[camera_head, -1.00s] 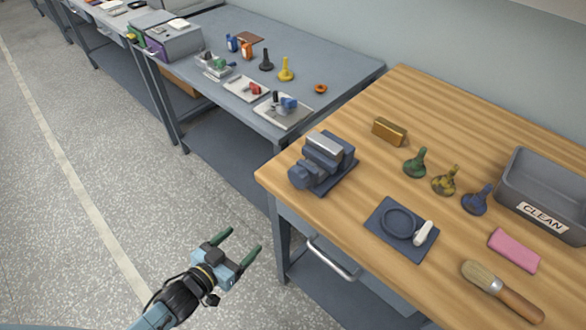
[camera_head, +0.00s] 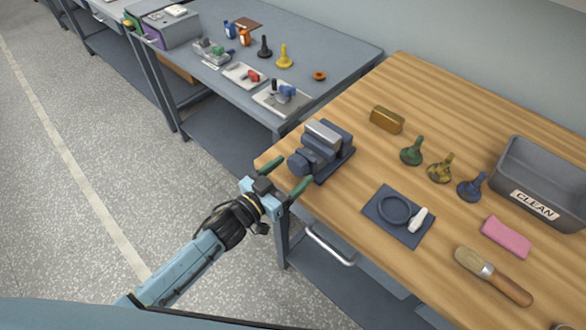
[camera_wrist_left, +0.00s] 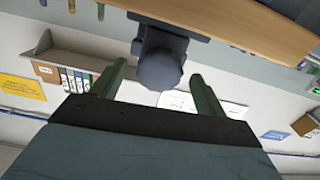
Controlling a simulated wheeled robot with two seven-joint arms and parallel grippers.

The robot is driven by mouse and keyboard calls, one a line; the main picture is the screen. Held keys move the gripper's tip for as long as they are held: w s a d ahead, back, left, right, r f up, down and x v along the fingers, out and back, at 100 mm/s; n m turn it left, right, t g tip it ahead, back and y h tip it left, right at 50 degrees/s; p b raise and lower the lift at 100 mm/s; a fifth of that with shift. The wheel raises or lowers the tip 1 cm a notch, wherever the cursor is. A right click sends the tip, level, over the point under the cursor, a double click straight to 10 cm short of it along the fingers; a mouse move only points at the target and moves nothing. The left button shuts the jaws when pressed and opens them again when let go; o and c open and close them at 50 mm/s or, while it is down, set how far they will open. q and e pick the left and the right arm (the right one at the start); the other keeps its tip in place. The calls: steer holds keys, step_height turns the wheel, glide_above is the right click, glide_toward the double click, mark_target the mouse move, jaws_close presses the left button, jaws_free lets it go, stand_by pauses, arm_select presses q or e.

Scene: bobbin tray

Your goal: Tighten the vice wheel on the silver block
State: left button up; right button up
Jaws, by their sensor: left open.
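The dark blue-grey vice (camera_head: 328,158) stands at the left corner of the wooden bench, with the silver block (camera_head: 323,133) between its jaws on top. The vice wheel (camera_head: 299,164) is a dark round knob facing the bench's front-left edge. It also shows in the left wrist view (camera_wrist_left: 159,72), just beyond and between the fingertips. My left gripper (camera_head: 285,174) is open and empty, its green fingers pointing at the wheel. I see no contact, and a small gap seems to remain. My right gripper is in neither view.
On the wooden bench (camera_head: 440,110) are a brass block (camera_head: 387,119), several small funnel-shaped pieces, a blue mat (camera_head: 384,217) with a ring, a brush (camera_head: 492,275), a pink sponge (camera_head: 506,237) and a grey CLEAN bin (camera_head: 530,205). A grey table (camera_head: 330,55) stands behind left.

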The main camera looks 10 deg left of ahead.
arm_select(q)
steer(key=shift+x, duration=0.8)
steer(key=shift+c, duration=0.4)
steer(key=c, duration=0.9)
steer(key=shift+m, duration=0.3)
steer(key=m, duration=0.2)
steer(key=shift+m, duration=2.2)
steer(key=shift+a, duration=0.1)
